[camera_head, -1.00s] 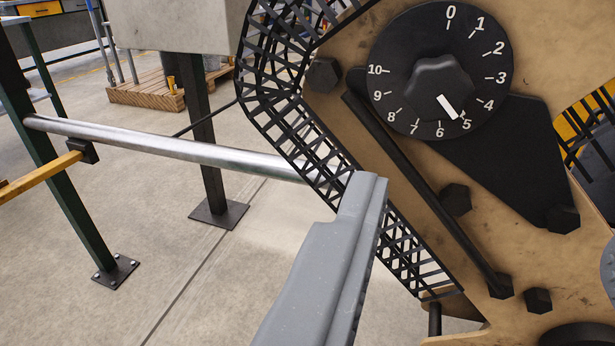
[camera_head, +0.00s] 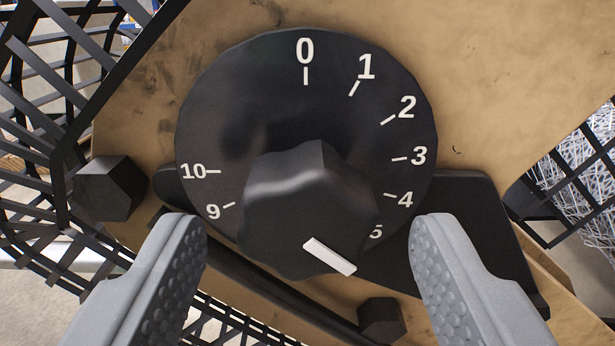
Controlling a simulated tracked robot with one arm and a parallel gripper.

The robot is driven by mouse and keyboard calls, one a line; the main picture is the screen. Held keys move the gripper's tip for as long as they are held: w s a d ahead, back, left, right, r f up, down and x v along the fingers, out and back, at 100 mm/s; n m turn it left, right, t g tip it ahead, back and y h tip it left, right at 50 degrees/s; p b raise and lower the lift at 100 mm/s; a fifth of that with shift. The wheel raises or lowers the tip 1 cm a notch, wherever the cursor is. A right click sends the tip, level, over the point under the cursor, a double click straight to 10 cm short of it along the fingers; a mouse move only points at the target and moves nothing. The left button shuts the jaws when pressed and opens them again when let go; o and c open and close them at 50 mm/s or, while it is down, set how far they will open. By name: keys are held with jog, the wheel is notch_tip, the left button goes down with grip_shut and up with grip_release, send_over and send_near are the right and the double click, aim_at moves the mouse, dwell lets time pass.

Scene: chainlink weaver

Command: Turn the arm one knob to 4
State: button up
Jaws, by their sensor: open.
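The black knob (camera_head: 305,205) sits on a round black dial plate (camera_head: 240,110) with white numbers. Its white pointer mark (camera_head: 330,256) points down and slightly right, just past the 5. The 4 (camera_head: 405,199) shows at the dial's lower right. The numbers 6 to 8 are hidden behind the knob. My gripper (camera_head: 310,232) is open, with one grey finger at the lower left and one at the lower right. The fingers stand on either side of the knob with a gap to it; neither appears to touch it.
The dial is mounted on a worn tan panel (camera_head: 500,60). A black hex bolt (camera_head: 108,187) is left of the dial and another bolt (camera_head: 381,318) below it. Black mesh guards flank the panel at left and right. A black plate (camera_head: 475,225) lies behind the dial's lower right.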

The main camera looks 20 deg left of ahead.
jog(key=shift+w+a, duration=0.2)
jog(key=shift+w, duration=0.35)
jog(key=c, duration=1)
jog(key=n+b, duration=0.1)
jog(key=n, duration=0.1)
jog(key=shift+n+b, duration=0.3)
jog(key=shift+n, duration=0.1)
jog(key=shift+n+b, duration=0.5)
jog(key=shift+n, duration=0.5)
jog(key=shift+r, duration=0.1)
